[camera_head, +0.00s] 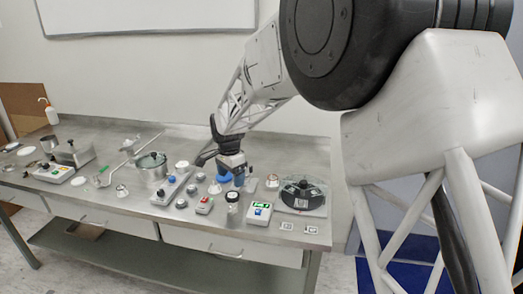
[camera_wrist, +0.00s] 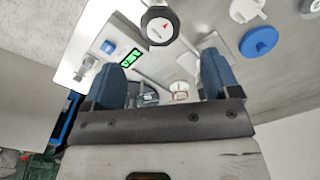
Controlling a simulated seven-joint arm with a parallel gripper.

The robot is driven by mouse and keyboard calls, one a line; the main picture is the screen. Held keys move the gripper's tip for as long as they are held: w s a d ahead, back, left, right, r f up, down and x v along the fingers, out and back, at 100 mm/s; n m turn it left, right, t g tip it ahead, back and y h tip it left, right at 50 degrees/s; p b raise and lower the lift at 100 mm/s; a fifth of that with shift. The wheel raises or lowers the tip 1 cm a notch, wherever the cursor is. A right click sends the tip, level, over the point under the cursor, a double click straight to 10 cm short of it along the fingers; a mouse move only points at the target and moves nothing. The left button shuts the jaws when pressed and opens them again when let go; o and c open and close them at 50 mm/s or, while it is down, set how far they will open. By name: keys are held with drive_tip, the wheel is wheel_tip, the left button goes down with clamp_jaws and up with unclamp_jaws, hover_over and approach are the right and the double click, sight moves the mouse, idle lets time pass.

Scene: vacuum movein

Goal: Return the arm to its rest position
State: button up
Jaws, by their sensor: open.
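My arm reaches from the upper right of the head view down over the steel table (camera_head: 130,212). My gripper (camera_head: 236,178) hangs low over the right part of the table, among small instruments. In the wrist view my gripper (camera_wrist: 161,78) shows two blue fingers set wide apart with nothing held between them. A black-rimmed gauge (camera_wrist: 160,25) with a white face and red mark is beyond the fingers. In the head view, a dark-sided round item (camera_head: 232,196) stands just below the gripper. Whether the fingers touch anything cannot be told.
A box with a green display (camera_head: 258,213) and a dark round device (camera_head: 302,190) stand right of the gripper. A blue disc (camera_wrist: 258,42) lies at upper right in the wrist view. A lidded pot (camera_head: 151,169) and several control boxes stand left. The wall is behind.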

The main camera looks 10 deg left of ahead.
drive_tip(key=shift+d, duration=0.15)
drive_tip(key=s+d+r+n, duration=0.1)
drive_tip(key=s+d+r, duration=0.4)
drive_tip(key=d, duration=0.5)
drive_tip(key=s+d+r+n+t, duration=0.1)
drive_tip(key=s+d+r, duration=0.35)
drive_tip(key=d, duration=0.55)
drive_tip(key=s+d+r+n, duration=0.1)
drive_tip(key=s+d+r, duration=0.35)
drive_tip(key=d, duration=0.45)
drive_tip(key=s+d+f+n, duration=0.1)
drive_tip(key=s+d+n, duration=0.1)
drive_tip(key=s+d, duration=0.6)
drive_tip(key=s+d+f+n+t, duration=0.1)
drive_tip(key=s+d, duration=0.7)
drive_tip(key=s, duration=0.9)
drive_tip(key=shift+d+n+t, duration=0.3)
drive_tip(key=shift+d+n, duration=0.05)
drive_tip(key=shift+n, duration=0.05)
drive_tip(key=shift+c, duration=0.3)
